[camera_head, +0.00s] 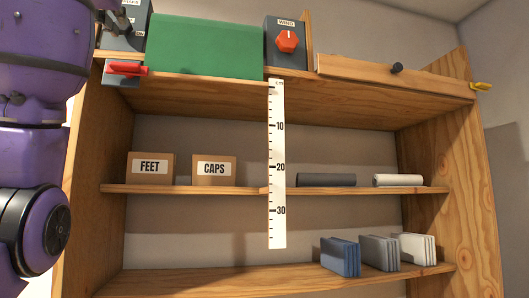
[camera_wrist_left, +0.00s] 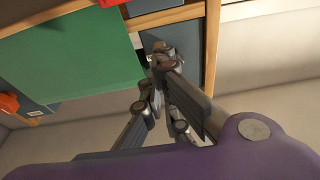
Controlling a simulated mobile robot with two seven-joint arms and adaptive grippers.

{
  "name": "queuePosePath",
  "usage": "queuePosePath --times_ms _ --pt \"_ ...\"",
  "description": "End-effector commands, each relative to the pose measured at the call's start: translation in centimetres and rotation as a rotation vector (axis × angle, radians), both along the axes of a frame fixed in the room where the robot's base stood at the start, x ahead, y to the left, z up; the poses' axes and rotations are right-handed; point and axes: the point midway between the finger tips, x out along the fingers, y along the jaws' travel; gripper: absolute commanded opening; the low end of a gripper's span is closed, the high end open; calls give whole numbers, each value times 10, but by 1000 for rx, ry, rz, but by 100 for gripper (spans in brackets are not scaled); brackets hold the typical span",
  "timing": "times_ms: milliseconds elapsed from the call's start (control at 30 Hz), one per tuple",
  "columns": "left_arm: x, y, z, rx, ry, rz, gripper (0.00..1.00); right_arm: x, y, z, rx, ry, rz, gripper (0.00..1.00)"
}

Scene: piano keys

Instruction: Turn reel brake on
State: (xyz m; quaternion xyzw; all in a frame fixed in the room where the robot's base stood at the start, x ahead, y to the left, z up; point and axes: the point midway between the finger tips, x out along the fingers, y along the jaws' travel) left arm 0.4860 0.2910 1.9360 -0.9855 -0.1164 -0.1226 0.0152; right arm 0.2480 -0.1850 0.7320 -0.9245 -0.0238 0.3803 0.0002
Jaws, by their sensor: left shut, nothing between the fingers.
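A dark grey box (camera_head: 127,40) stands at the top left of the shelf unit in the head view. Its label is partly cut off, and the word ON shows on its face. A red handle (camera_head: 128,68) sits on a grey plate just below it. In the left wrist view my left gripper (camera_wrist_left: 160,52) is shut and empty, in front of a dark grey panel (camera_wrist_left: 190,50) beside the green board. Contact cannot be told. Part of a red piece (camera_wrist_left: 108,2) shows at the top edge. No label reading reel brake is legible. My right gripper is in neither view.
A wooden drawer front (camera_head: 395,78) is at the right. A ruler (camera_head: 278,160) hangs down the middle. FEET (camera_head: 150,182) and CAPS (camera_head: 214,182) boxes stand below.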

Motion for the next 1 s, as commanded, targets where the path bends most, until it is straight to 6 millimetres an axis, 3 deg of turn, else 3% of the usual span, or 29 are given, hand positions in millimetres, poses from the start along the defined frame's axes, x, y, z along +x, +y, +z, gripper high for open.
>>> queuePosePath --times_ms 233,500,1000 --pt "27 7 -1 -2 4 1 0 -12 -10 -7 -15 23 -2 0" --pt "56 14 0 0 1 0 0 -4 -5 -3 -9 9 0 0" --pt "65 16 0 0 0 0 0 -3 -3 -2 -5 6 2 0"
